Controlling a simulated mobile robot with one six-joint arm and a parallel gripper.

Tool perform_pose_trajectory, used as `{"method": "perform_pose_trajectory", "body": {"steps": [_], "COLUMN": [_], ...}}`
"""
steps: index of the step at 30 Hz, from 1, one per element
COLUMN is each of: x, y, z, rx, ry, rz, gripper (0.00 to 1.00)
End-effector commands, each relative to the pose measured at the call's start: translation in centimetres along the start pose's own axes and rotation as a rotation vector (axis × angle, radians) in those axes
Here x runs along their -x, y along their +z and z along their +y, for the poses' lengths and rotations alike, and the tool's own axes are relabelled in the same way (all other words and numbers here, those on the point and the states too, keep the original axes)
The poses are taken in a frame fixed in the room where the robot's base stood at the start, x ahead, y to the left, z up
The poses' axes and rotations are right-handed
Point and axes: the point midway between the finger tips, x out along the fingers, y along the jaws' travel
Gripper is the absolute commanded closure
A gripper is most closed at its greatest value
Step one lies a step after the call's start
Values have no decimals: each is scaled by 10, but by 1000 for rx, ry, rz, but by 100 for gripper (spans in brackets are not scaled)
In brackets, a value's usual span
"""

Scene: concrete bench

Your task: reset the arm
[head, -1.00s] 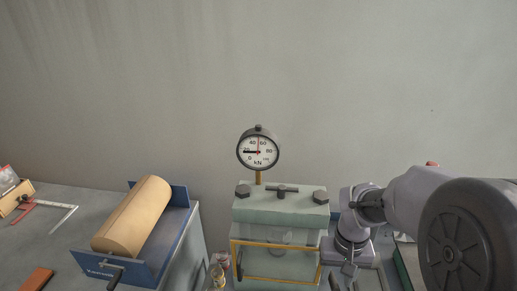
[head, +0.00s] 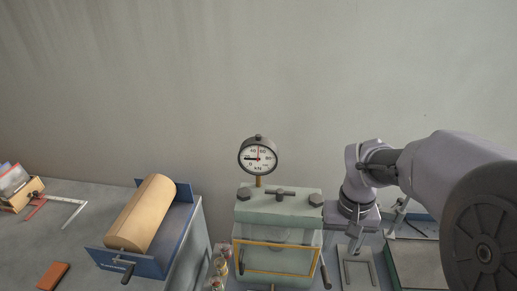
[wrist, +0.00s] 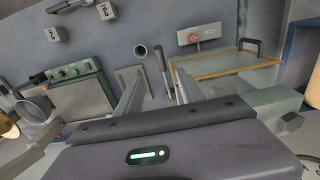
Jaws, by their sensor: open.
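My arm reaches in from the right of the head view, with my gripper (head: 355,242) pointing down just right of the press (head: 278,208). In the wrist view my gripper (wrist: 160,82) has its two fingers apart, with nothing seen held between them. A grey square plate and a slim dark handle show beyond the fingers. The press's yellow-edged clear guard (wrist: 228,66) is to the right of the fingers, apart from them.
A dial gauge (head: 258,156) stands on the press. At left a tan cylinder (head: 142,214) lies in a blue cradle (head: 178,222), near a brown block (head: 53,275) and a steel square (head: 74,212).

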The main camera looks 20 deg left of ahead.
Motion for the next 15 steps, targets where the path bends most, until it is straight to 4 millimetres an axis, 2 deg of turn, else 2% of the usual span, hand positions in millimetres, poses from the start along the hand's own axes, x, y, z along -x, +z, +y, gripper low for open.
{"method": "perform_pose_trajectory", "body": {"steps": [11,13,15], "x": [-2,4,12], "y": [2,12,36], "z": [1,7,17], "rx": [-7,-50,-135], "ry": [-2,-13,-37], "rz": [5,41,110], "gripper": [55,55,55]}}
